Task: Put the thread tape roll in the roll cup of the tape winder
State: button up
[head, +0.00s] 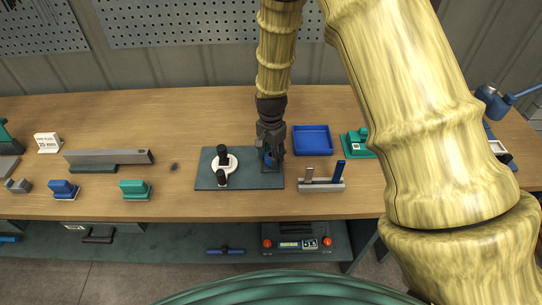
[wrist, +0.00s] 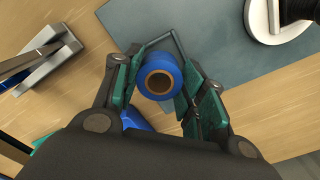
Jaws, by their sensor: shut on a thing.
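The thread tape roll (wrist: 160,78) is blue with a brown core. My gripper (wrist: 155,85) is shut on it, with green pads on either side. In the head view the gripper (head: 270,150) points down over the right end of the tape winder, with a little of the blue roll (head: 267,157) showing. The winder's grey plate (head: 205,181) carries a white disc (head: 229,164) with black knobs on the left. A dark square frame (wrist: 154,41), apparently the roll cup, shows partly around the roll. The gripper hides much of it; I cannot tell whether the roll is inside or above.
A blue tray (head: 313,139) is right of the gripper, and a grey stand with a blue lever (head: 322,185) is at the front right. A green device (head: 355,143) is farther right. Grey, blue and green pieces stand at the left. Bare wood lies left of the winder.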

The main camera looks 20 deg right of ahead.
jog(key=shift+w+f, duration=0.2)
jog(key=shift+f, duration=0.4)
jog(key=shift+w+f, duration=0.15)
jog(key=shift+f, duration=0.45)
jog(key=shift+s+r, duration=0.15)
jog(key=shift+s, duration=0.1)
jog(key=o, duration=0.5)
jog(key=shift+w+f, duration=0.15)
jog(key=shift+f, duration=0.1)
jog(key=shift+c, duration=0.2)
jog(key=o, duration=0.4)
jog(key=shift+r, duration=0.1)
jog(key=shift+r+b, duration=1.6)
jog(key=shift+r, duration=4.5)
